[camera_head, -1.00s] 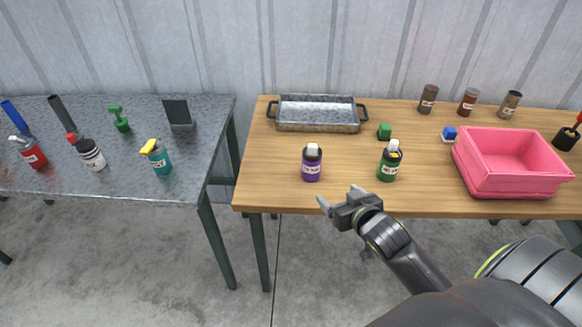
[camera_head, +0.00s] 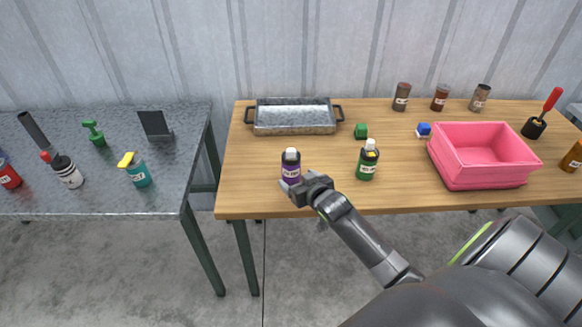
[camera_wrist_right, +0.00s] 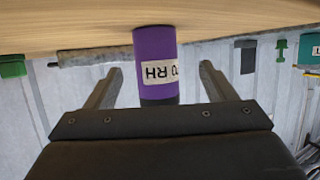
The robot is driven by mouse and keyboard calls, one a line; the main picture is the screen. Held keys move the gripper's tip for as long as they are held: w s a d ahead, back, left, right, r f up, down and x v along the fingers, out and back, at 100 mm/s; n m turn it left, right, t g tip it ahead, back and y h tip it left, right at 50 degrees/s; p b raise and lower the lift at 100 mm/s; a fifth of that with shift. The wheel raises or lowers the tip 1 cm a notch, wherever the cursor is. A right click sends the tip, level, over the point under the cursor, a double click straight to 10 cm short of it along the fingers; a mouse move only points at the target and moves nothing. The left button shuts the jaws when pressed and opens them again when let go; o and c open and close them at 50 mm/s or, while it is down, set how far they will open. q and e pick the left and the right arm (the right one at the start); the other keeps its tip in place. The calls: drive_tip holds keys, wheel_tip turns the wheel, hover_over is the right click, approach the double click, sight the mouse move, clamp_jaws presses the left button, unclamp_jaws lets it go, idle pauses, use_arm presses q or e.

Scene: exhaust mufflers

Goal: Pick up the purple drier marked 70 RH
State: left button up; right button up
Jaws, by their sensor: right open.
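The purple drier (camera_head: 291,165) is a small bottle with a white cap and a pale label. It stands upright near the front edge of the wooden table. In the right wrist view the purple drier (camera_wrist_right: 157,62) appears upside down, and its label reads "70 RH" in part. My right gripper (camera_head: 293,187) is at the front of the bottle in the head view. In the wrist view my right gripper (camera_wrist_right: 158,85) is open, with one finger on each side of the bottle and gaps between. My left gripper is not in view.
A green bottle (camera_head: 367,160) stands to the right of the drier. A grey table (camera_head: 100,203) with several items stands left.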

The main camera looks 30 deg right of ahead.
sight(295, 174)
drive_tip(key=shift+d+p+x, duration=0.15)
drive_tip(key=shift+p+x, duration=0.15)
drive_tip(key=shift+x, duration=1)
drive_tip(key=shift+d+p+x, duration=0.1)
drive_tip(key=shift+p+x, duration=0.2)
drive_tip(key=shift+x, duration=1)
drive_tip(key=c, duration=1)
drive_tip(key=shift+c, duration=0.6)
drive_tip(key=shift+r, duration=0.2)
